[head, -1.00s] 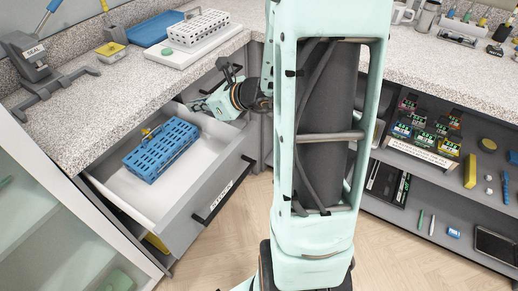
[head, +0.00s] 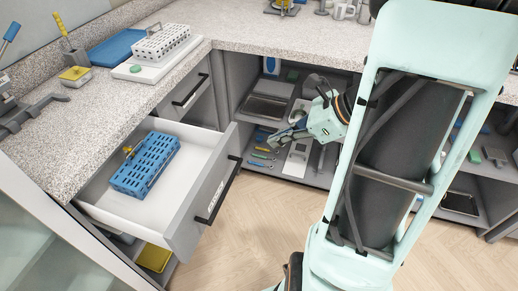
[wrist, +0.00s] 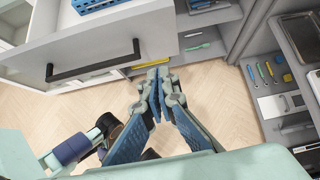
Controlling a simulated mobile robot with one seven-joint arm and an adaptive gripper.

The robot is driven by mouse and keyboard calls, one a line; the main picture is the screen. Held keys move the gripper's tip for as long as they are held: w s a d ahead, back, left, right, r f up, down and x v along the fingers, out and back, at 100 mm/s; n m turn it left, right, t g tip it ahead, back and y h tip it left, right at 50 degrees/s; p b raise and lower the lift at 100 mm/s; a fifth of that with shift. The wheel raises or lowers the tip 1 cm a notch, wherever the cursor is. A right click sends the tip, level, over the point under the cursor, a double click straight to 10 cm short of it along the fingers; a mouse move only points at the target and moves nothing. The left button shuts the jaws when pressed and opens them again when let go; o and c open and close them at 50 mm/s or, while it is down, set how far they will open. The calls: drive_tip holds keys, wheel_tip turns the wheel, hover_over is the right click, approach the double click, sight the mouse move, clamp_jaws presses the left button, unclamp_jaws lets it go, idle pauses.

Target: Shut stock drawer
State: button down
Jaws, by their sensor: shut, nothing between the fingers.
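The stock drawer (head: 190,215) is pulled out from under the left counter, with a grey front and a black bar handle (head: 218,191). A blue perforated rack (head: 147,165) lies inside it. In the wrist view the drawer front (wrist: 115,40) is at the upper left with its handle (wrist: 93,62) and part of the blue rack (wrist: 92,5). My gripper (head: 272,141) is to the right of the drawer front in the head view, apart from the handle. In the wrist view my gripper (wrist: 153,75) is shut and empty, above the wood floor, right of the handle.
A shut drawer (head: 190,90) sits beyond the open one in the same counter. Open shelves with trays (head: 265,107) and small tools stand behind my gripper. A glass-fronted cabinet (head: 50,240) is at the lower left. The floor (head: 265,220) before the drawer is clear.

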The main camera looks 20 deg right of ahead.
sight(157, 133)
drive_tip(key=a+r+b+x, duration=0.1)
drive_tip(key=b+x, duration=0.2)
drive_tip(key=x, duration=0.9)
drive_tip(key=shift+w, duration=0.15)
drive_tip(key=w+a+p, duration=0.1)
drive_tip(key=w+a, duration=0.4)
drive_tip(key=a, duration=0.2)
drive_tip(key=w+a+p, duration=0.1)
drive_tip(key=w+a, duration=0.5)
drive_tip(key=a, duration=0.1)
drive_tip(key=w+a+p, duration=0.1)
drive_tip(key=w+a, duration=0.5)
drive_tip(key=a, duration=0.1)
drive_tip(key=shift+a, duration=0.1)
